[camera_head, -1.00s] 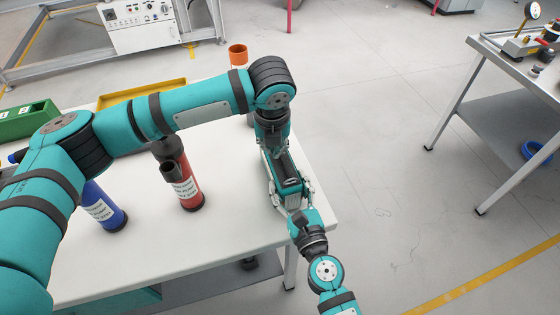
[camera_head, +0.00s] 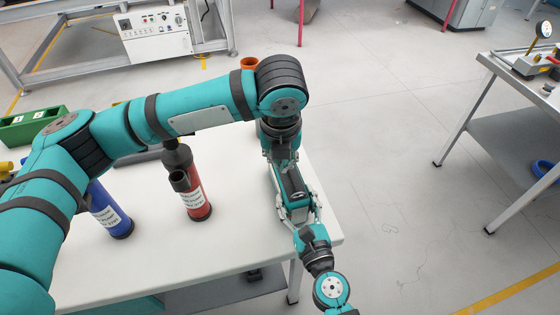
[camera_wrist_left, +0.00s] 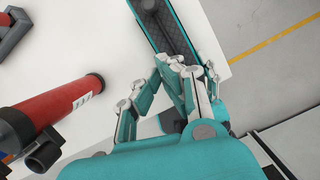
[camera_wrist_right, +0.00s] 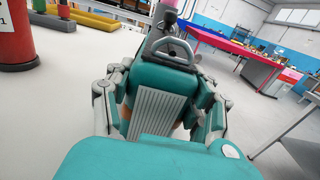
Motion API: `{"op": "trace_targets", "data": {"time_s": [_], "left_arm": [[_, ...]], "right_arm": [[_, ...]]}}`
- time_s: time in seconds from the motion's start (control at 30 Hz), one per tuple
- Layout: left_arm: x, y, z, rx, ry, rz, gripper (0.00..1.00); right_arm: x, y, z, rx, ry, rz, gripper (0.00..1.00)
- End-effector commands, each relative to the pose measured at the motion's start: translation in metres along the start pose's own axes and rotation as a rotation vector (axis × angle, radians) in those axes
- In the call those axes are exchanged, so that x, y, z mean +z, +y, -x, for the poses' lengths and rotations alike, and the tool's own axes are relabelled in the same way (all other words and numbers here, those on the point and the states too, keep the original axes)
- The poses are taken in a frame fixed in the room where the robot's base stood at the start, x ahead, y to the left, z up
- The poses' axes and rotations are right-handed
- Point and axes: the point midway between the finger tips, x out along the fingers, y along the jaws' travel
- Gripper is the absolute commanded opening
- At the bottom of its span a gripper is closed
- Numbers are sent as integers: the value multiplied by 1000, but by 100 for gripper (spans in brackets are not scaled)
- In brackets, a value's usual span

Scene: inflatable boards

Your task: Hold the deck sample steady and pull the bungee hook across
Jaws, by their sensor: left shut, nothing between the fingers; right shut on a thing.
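The deck sample (camera_head: 291,184) is a long teal piece with a dark top, lying near the table's right end. It also shows in the left wrist view (camera_wrist_left: 165,30) and the right wrist view (camera_wrist_right: 163,80). My right gripper (camera_head: 296,207) is shut on its near end, with fingers on both sides in the right wrist view (camera_wrist_right: 160,95). My left gripper (camera_head: 282,158) is shut and empty over the sample, partly hidden by its own wrist; its fingertips show in the left wrist view (camera_wrist_left: 182,66).
A red pump cylinder (camera_head: 195,195) and a blue one (camera_head: 108,212) stand on the white table (camera_head: 220,240), left of the sample. A green bin (camera_head: 30,128) is at the far left. An orange cup (camera_head: 249,63) is partly behind my left arm.

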Motion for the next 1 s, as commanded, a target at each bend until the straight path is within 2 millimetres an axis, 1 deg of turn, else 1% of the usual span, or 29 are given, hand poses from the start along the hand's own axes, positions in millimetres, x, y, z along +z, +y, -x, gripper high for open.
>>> {"op": "trace_targets", "data": {"time_s": [0.03, 0.1, 0.23, 0.4, 0.63, 0.67, 0.83, 0.87, 1.0], "left_arm": [[1, -1, 12, -2, -2, -1, 0], [0, 0, 24, -1, -2, -1, 0], [0, 0, 40, 0, -1, 0, 0], [0, 0, 48, 0, 1, -1, 0], [0, 0, 48, 0, 1, -1, 0], [0, 0, 48, 0, 1, -1, 0], [0, 0, 48, 0, 1, -1, 0], [0, 0, 48, 0, 1, -1, 0], [0, 0, 48, 0, 1, -1, 0]], "right_arm": [[0, 0, 0, 0, 0, 0, 17], [0, 0, 0, 0, 0, 0, 17], [0, 0, 0, -1, 0, 0, 17], [0, 0, 0, -1, 0, 1, 17], [0, 0, 0, -1, 0, 1, 17], [0, 0, 0, -1, 0, 1, 58], [0, 0, 0, -1, 0, 1, 80], [0, 0, 0, -1, -1, 0, 82], [0, 0, 0, -1, -1, 0, 82]]}}
